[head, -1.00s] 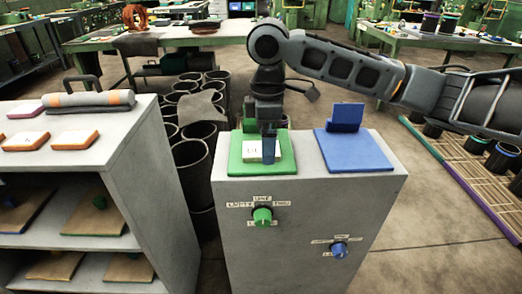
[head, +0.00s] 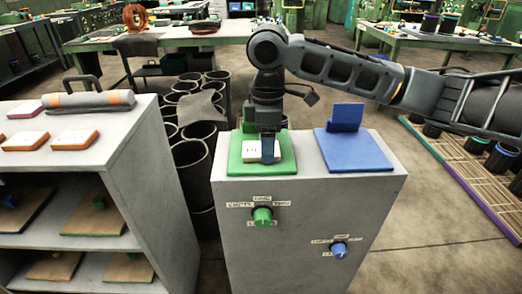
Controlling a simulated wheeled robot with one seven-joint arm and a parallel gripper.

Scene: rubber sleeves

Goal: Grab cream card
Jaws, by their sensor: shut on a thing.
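A cream card (head: 252,151) lies on the green pad (head: 284,166) on top of the grey cabinet, with small dark marks on its face. My gripper (head: 268,158) points straight down at the card's right side and is shut on it. The dark finger in front covers the card's right part, and the other finger is hidden.
A blue pad with an upright back (head: 355,150) is right of the green one. Green (head: 262,216) and blue (head: 339,250) knobs are on the cabinet front. A grey shelf (head: 130,125) with orange-edged cards (head: 75,139) stands left. Black tubes (head: 191,160) fill the gap.

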